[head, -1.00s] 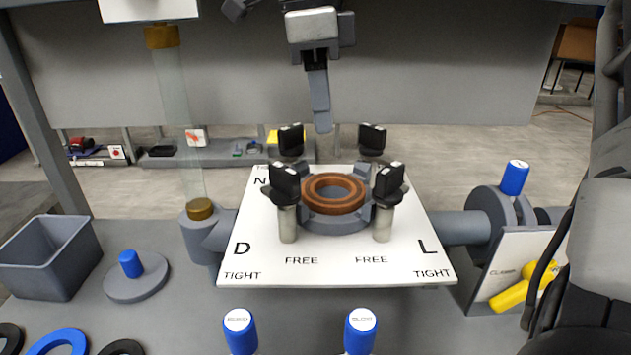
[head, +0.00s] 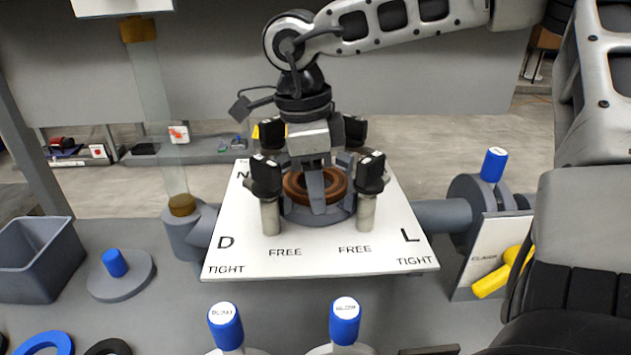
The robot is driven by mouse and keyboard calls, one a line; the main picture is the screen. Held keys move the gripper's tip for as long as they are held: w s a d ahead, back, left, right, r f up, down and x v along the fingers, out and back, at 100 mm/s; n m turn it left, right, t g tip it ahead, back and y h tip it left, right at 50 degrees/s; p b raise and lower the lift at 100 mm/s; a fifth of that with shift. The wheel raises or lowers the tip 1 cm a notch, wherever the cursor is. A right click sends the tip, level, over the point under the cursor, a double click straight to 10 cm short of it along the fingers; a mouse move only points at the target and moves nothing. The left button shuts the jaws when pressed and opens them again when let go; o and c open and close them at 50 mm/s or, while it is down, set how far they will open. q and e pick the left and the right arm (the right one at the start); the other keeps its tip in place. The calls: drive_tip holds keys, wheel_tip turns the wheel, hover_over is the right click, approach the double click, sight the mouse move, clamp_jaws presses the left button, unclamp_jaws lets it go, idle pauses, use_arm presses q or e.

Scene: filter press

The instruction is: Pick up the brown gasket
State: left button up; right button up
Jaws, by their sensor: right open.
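The brown gasket (head: 334,191) lies in the round grey seat (head: 320,215) at the middle of the white lettered plate (head: 395,235). Black-topped clamps (head: 265,175) stand around it. My right gripper (head: 316,205) points down over the gasket, with a finger in front of its middle. The gripper is open; part of the gasket is hidden behind it. I cannot tell whether the fingers touch the gasket. My left gripper does not show.
Two blue-topped knobs (head: 345,318) stand in front of the plate. A grey bin (head: 40,258) and a blue-knobbed disc (head: 121,276) are at left, with a blue ring (head: 45,344) nearer. A pipe valve with a blue handle (head: 493,164) and a yellow lever (head: 490,283) are at right.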

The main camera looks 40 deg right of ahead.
clamp_jaws()
wheel_tip(320, 180, up, 18)
drive_tip(key=p, duration=0.1)
idle(0.6)
